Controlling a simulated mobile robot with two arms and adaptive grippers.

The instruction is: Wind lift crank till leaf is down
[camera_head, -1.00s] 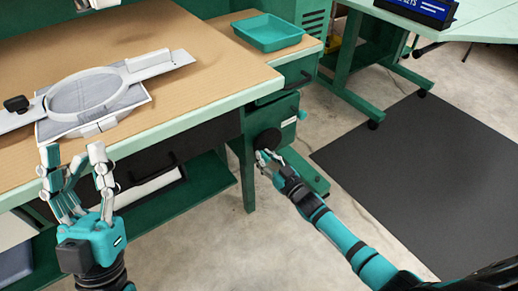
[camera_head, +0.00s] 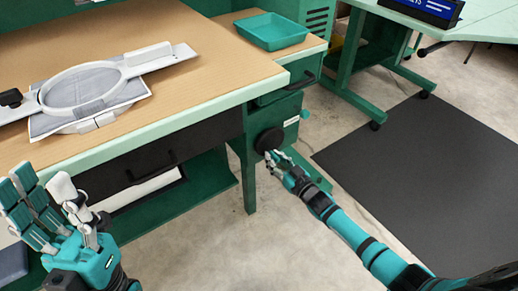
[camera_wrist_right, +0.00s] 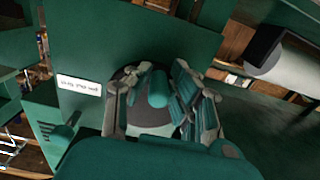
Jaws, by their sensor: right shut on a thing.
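The lift crank shows as a dark round disc (camera_head: 268,141) on the front of a green housing (camera_head: 288,117) under the table's right end. My right gripper (camera_head: 274,158) is at the disc's lower edge. In the right wrist view my right gripper (camera_wrist_right: 160,100) is closed around a small teal knob (camera_wrist_right: 157,89) in front of the dark disc (camera_wrist_right: 150,122). My left gripper (camera_head: 50,195) is open and empty in front of the table's left part. I cannot tell which surface is the leaf.
An embroidery hoop (camera_head: 85,92) with grey cloth lies on the wooden tabletop (camera_head: 190,97). A teal tray (camera_head: 271,31) sits on the lower side top. A black mat (camera_head: 420,150) covers floor at the right. A white label (camera_wrist_right: 80,85) is beside the disc.

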